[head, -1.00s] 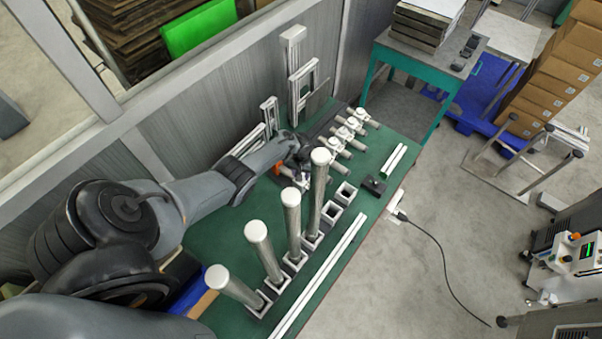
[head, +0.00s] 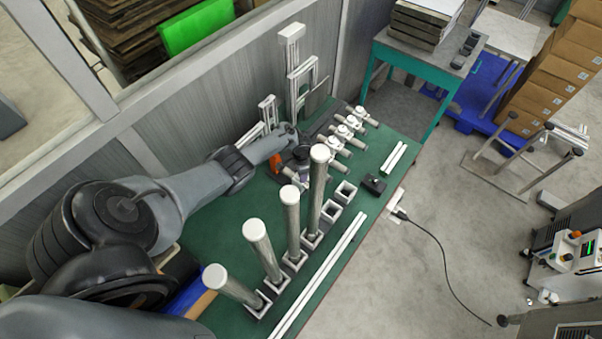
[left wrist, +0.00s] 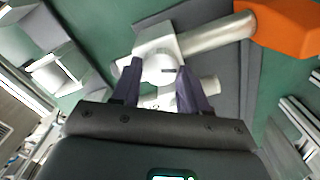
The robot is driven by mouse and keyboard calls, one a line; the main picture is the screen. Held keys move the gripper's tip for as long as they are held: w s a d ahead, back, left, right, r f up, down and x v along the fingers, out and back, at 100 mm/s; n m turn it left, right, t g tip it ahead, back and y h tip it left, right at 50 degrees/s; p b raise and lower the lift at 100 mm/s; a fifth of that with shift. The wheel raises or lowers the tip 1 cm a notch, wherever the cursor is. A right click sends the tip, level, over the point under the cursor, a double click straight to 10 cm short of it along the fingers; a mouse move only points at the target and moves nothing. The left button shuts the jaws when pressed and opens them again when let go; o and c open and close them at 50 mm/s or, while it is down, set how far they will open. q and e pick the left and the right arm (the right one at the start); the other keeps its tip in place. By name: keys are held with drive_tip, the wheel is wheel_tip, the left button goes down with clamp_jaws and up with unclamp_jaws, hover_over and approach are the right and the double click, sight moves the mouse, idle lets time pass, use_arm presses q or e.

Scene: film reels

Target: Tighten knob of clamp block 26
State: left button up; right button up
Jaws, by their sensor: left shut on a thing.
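In the left wrist view my left gripper (left wrist: 157,88) has its two dark fingers on either side of a round white knob (left wrist: 160,68), shut on it. The knob sits on a pale clamp block (left wrist: 152,38) with a silver rod through it, ending in an orange part (left wrist: 285,25). In the head view my left gripper (head: 301,158) reaches down at the near end of a row of similar clamp blocks (head: 341,132). The arm and a tall cylinder hide most of the held block there. No block number is readable. My right gripper is not in view.
Several tall white-capped cylinders (head: 262,250) stand in square holders near my gripper. Empty square holders (head: 346,191), a small black box (head: 374,184) and long white rails (head: 320,272) lie on the green table (head: 220,240). Upright metal frames (head: 299,75) stand along the wall.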

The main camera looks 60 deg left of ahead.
use_arm(q)
drive_tip(key=m+b, duration=0.1)
drive_tip(key=m, duration=0.5)
drive_tip(key=shift+b, duration=0.4)
drive_tip(key=m+b, duration=0.2)
drive_tip(key=m, duration=0.3)
drive_tip(key=shift+s+d, duration=0.1)
drive_tip(key=shift+s, duration=0.05)
drive_tip(key=shift+m+b, duration=0.4)
drive_tip(key=shift+m, duration=1.1)
drive_tip(key=o, duration=1.1)
drive_tip(key=shift+c, duration=0.2)
